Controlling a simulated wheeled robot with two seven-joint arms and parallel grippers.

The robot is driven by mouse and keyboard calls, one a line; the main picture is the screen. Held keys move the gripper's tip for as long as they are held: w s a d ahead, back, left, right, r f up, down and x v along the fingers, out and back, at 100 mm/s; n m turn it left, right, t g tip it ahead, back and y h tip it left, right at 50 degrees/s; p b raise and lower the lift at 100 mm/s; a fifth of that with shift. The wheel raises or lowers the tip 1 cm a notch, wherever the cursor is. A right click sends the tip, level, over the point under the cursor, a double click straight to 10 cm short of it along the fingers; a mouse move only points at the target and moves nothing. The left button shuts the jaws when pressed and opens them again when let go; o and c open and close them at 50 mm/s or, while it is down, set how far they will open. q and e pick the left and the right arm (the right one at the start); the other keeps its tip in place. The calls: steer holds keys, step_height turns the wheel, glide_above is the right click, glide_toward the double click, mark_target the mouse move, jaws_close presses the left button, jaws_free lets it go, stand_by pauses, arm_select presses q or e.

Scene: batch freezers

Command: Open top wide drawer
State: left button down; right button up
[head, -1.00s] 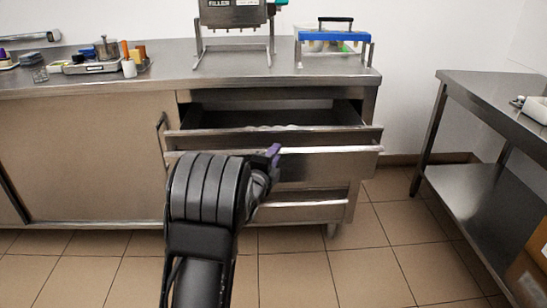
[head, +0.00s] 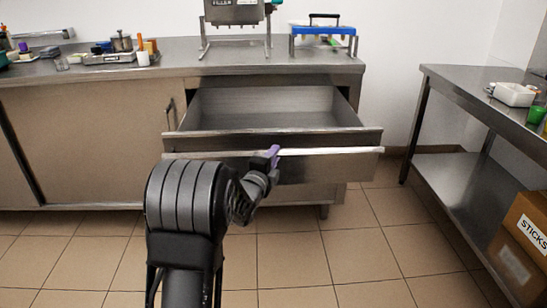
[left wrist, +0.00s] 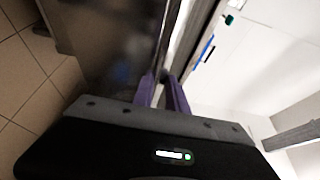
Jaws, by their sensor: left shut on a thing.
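The top wide drawer (head: 225,150) stands pulled well out from the steel counter, and its empty inside shows in the head view. A long pale handle bar (head: 330,151) runs across its front. My left gripper (head: 273,156), with purple fingers, is shut on this handle near the middle of the drawer front. In the left wrist view the two purple fingers (left wrist: 161,92) close around the handle bar (left wrist: 163,45). My right gripper is in neither view.
A steel counter (head: 180,60) holds a filler machine (head: 235,12), a blue-framed rack (head: 323,31) and small containers. A steel side table (head: 465,85) stands at the right, with a STICKS box (head: 522,245) low down. The tiled floor (head: 325,255) in front is clear.

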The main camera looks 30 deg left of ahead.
arm_select(q)
steer(key=c, duration=1.3)
jaws_free()
steer(key=p+v, duration=0.1)
steer(key=v, duration=0.6)
steer(key=shift+s+d+p, duration=0.1)
steer(key=shift+s+p, duration=0.2)
steer(key=shift+s, duration=0.05)
